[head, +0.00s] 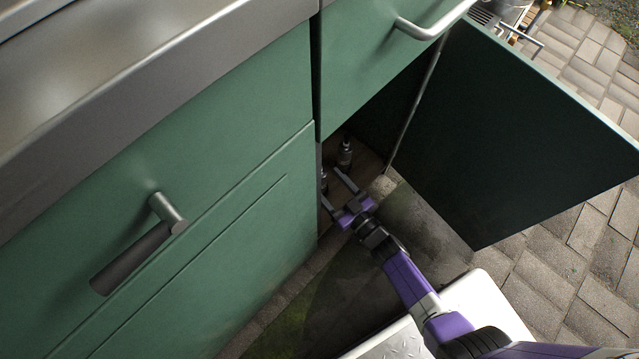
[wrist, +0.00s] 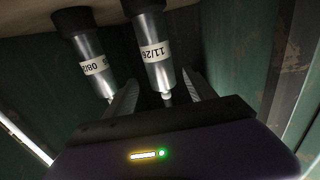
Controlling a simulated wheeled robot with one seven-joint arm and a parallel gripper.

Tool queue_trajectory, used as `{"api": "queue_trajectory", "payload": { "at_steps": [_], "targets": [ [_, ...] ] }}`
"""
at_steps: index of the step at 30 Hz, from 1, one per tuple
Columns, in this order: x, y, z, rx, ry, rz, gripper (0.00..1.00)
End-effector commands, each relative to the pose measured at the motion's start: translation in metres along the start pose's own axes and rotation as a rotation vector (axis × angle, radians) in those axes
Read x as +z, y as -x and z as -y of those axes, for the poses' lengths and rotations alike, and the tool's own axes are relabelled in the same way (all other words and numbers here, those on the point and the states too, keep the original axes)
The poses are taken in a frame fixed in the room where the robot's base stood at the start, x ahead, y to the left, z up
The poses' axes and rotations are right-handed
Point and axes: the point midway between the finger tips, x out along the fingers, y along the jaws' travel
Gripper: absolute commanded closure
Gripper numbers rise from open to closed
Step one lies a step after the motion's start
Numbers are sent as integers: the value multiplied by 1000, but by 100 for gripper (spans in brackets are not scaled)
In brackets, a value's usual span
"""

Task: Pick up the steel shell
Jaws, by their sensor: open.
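Two steel cylinders with black ends show in the wrist view. One, labelled "11/26" (wrist: 153,50), is in the middle; the other, labelled "08/2…" (wrist: 92,66), is to its left. I cannot tell which is the steel shell. In the head view, one cylinder (head: 345,153) stands inside the green cabinet, and part of another (head: 324,180) shows at the cabinet front's edge. My gripper (head: 331,185) is open at the cabinet opening. In the wrist view its fingers (wrist: 162,84) lie either side of the "11/26" cylinder's narrow tip; contact is not clear.
The open dark cabinet door (head: 520,130) stands to the right of my arm. A green front with a bar handle (head: 140,255) is close on the left. A drawer front (head: 375,50) is above the opening. Paving (head: 570,270) lies clear beyond the door.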

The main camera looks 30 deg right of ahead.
Motion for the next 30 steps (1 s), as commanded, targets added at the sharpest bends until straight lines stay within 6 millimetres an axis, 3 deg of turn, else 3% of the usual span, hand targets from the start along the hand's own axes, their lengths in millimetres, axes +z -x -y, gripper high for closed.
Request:
{"api": "queue_trajectory", "payload": {
  "at_steps": [7, 16, 26, 30],
  "targets": [
    [3, -34, 2, 0, 1, -2, 36],
    [2, -39, 3, 0, 1, -1, 36],
    [2, -38, 3, 0, 1, 0, 99],
    [2, -38, 3, 0, 1, 0, 100]
  ]
}}
